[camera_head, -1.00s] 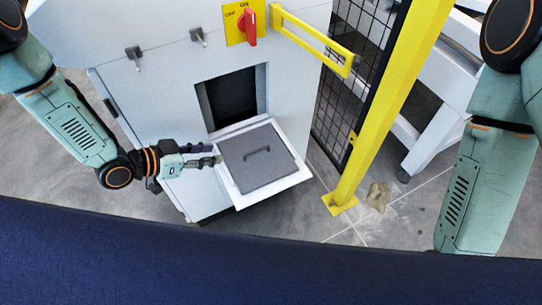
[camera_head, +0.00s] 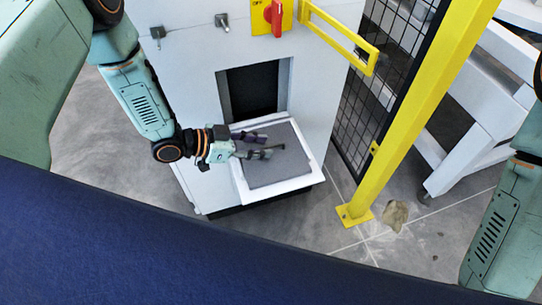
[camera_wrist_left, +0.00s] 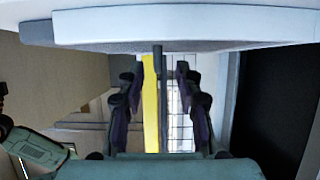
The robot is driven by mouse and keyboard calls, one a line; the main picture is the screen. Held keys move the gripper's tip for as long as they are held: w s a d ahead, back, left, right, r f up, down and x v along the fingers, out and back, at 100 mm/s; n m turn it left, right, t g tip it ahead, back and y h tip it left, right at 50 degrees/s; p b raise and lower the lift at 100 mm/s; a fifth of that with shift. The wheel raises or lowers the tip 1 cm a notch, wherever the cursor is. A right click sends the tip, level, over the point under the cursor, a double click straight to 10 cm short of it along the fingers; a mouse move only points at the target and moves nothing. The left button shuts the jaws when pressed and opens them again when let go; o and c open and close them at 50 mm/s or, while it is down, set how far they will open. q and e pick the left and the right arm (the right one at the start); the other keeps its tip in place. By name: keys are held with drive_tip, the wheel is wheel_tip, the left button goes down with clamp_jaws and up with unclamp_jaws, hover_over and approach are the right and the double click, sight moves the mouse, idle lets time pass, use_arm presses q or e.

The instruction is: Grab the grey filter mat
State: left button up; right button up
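The grey filter mat (camera_head: 280,170) lies flat in a white tray (camera_head: 317,176) that sticks out from the cabinet opening. My left gripper (camera_head: 266,146) is over the mat at its handle (camera_head: 279,147), which its fingers partly cover. In the left wrist view the gripper (camera_wrist_left: 160,105) is open, with one finger on each side of the thin dark handle (camera_wrist_left: 157,62). A gap shows on both sides of the handle. The mat (camera_wrist_left: 120,46) and the white tray edge (camera_wrist_left: 190,22) cross the top of that view. My right gripper is out of view.
The white cabinet (camera_head: 190,80) has a red switch (camera_head: 275,14) and a yellow bar (camera_head: 340,40). A yellow post (camera_head: 400,130) and black mesh fence (camera_head: 362,115) stand to the right. A tan lump (camera_head: 394,214) lies on the floor.

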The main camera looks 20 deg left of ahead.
use_arm(q)
drive_tip(key=shift+x, duration=1)
drive_tip(key=shift+r, duration=0.15)
drive_tip(key=shift+c, duration=0.8)
clamp_jaws()
